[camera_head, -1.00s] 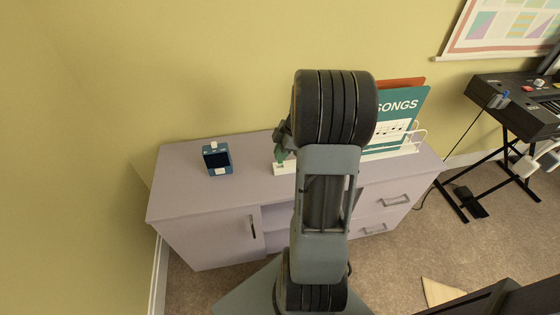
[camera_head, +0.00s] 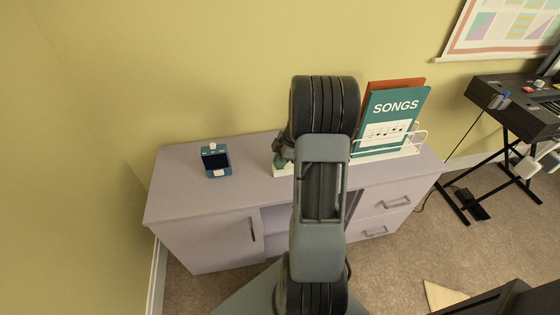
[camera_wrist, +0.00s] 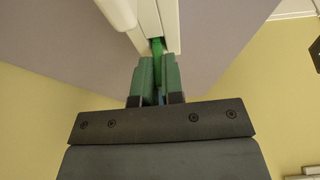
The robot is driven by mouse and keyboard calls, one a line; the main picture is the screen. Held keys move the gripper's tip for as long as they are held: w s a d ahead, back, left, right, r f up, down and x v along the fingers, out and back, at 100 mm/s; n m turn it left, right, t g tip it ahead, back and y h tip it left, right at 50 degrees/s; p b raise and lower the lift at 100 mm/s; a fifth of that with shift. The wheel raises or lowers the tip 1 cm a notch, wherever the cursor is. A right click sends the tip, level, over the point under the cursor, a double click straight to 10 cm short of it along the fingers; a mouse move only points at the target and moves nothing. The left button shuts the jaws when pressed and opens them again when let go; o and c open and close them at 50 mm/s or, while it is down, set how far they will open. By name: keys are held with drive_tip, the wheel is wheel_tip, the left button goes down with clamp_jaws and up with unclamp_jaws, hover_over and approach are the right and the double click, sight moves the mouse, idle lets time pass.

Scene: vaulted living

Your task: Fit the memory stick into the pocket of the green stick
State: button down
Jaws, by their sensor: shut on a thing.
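In the wrist view my gripper (camera_wrist: 157,72) has its two dark green fingers close together on a narrow bright green piece (camera_wrist: 157,47), which I take to be the memory stick. Its far end reaches the slot of a white holder (camera_wrist: 171,22), touching or just inside it; I cannot tell how deep. A bit of blue shows low between the fingers. In the head view my gripper (camera_head: 279,160) is mostly hidden behind my arm, beside the white base (camera_head: 284,171) on the cabinet. I cannot make out a separate green stick.
A blue device with a dark screen (camera_head: 216,161) stands on the left of the lilac cabinet (camera_head: 185,200). A teal SONGS book (camera_head: 395,105) stands in a white rack to the right, an orange-red book behind it. A yellow wall is close behind. A black keyboard (camera_head: 525,115) is far right.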

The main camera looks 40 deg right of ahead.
drive_tip(key=shift+f, duration=0.1)
drive_tip(key=shift+f, duration=0.1)
drive_tip(key=c, duration=1.2)
unclamp_jaws()
drive_tip(key=shift+c, duration=0.2)
